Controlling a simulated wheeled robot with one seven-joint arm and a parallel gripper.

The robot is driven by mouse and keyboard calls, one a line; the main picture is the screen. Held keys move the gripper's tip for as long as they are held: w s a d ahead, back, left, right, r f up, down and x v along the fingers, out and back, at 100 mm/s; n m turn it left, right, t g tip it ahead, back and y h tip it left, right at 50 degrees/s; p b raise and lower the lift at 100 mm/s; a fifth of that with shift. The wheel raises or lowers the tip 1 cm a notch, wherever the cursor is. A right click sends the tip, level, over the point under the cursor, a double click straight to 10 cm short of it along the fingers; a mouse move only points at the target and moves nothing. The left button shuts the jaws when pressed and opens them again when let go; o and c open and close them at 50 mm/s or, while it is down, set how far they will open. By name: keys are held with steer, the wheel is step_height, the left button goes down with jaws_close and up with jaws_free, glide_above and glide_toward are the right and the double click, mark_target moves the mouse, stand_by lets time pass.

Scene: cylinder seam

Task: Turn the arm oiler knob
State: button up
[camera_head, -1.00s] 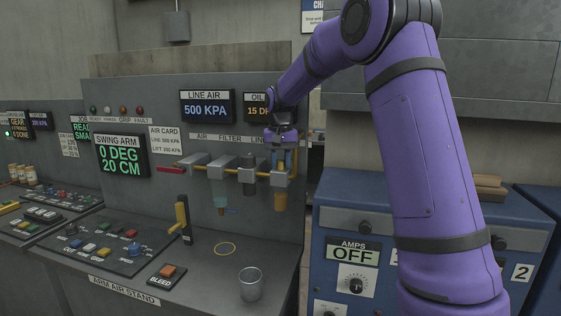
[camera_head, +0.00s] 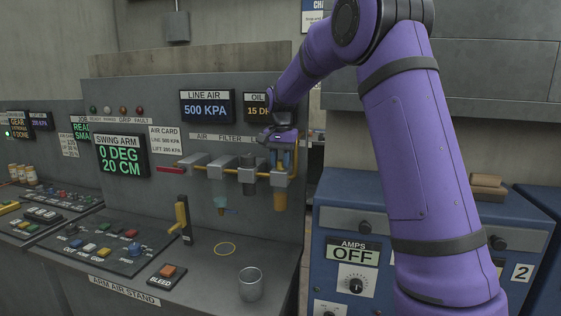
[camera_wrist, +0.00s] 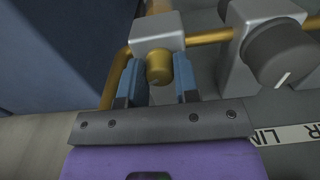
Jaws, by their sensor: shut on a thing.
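The oiler knob (camera_wrist: 158,66) is a small brass-coloured knob on top of the oiler's grey block (camera_wrist: 157,30), at the right end of the air line. My gripper (camera_wrist: 157,75) points down over this block in the wrist view, with one blue-grey finger on each side of the knob, shut on it. In the head view my gripper (camera_head: 283,158) is at the right end of the air line and hides the knob. The oiler's amber bowl (camera_head: 281,201) hangs below. The oil display (camera_head: 256,106) is partly covered by my arm, and only "15 D" shows.
A grey regulator knob (camera_wrist: 280,52) sits close beside the oiler in the wrist view. The brass pipe (camera_wrist: 207,37) runs between the blocks. The bench below holds a metal cup (camera_head: 250,285), a yellow ring (camera_head: 225,249) and a yellow-handled lever (camera_head: 183,215).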

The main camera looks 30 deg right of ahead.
steer(key=o, duration=0.9)
steer(key=shift+o, duration=0.2)
step_height(320, 180, up, 11)
steer(key=shift+f, duration=0.1)
stand_by(0.3)
